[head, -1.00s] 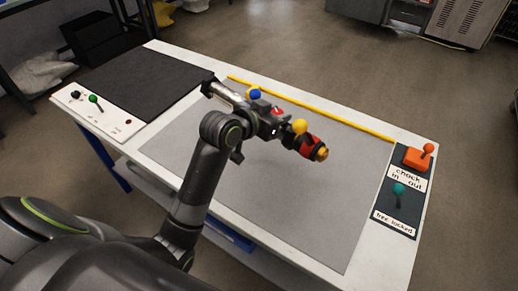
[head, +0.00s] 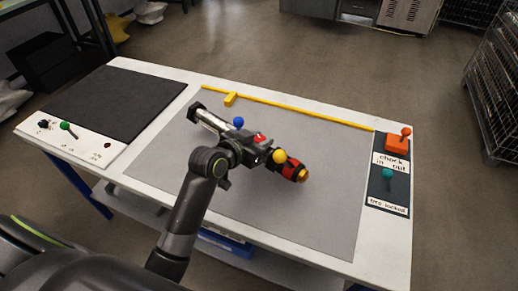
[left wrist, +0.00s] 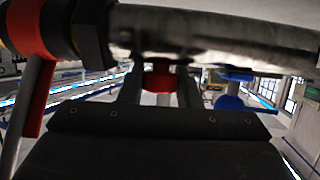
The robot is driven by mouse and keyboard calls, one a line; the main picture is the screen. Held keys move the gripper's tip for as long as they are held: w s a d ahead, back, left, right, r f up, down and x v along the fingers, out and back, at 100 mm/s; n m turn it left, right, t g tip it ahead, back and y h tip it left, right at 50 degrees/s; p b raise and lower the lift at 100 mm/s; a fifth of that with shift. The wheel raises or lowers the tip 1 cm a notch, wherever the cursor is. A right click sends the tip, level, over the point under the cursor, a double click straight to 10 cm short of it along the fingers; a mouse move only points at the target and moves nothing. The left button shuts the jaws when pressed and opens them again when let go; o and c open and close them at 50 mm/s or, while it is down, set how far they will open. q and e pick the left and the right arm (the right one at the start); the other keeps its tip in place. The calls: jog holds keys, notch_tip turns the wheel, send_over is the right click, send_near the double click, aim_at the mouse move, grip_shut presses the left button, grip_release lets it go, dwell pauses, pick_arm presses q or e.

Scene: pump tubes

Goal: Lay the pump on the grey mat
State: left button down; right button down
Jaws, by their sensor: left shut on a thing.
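The pump (head: 208,117) has a silver barrel, a blue knob (head: 238,122), a yellow knob (head: 280,156) and a red-and-black end with an orange tip. My left gripper (head: 257,143) is shut around its middle. The pump lies slantwise over the grey mat (head: 310,215), silver end at the far left, orange tip toward the right. I cannot tell whether it touches the mat. In the left wrist view the pump's barrel (left wrist: 220,25) crosses the top, close to the jaws, with a red part (left wrist: 40,95) at left. My right gripper is not in view.
A yellow bar (head: 310,114) with a small yellow block (head: 231,99) runs along the mat's far edge. A dark pad (head: 110,100) and a white lever panel (head: 75,138) are at left. A dark panel with an orange switch (head: 397,144) and a green knob (head: 388,175) is at right.

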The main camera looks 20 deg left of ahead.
pick_arm(q)
jog(key=shift+f, duration=1.55)
jog(key=c, duration=1.3)
grip_release()
jog(key=shift+f, duration=0.1)
jog(key=shift+o, duration=1.2)
jog(key=shift+s, duration=0.1)
jog(key=v, duration=1.2)
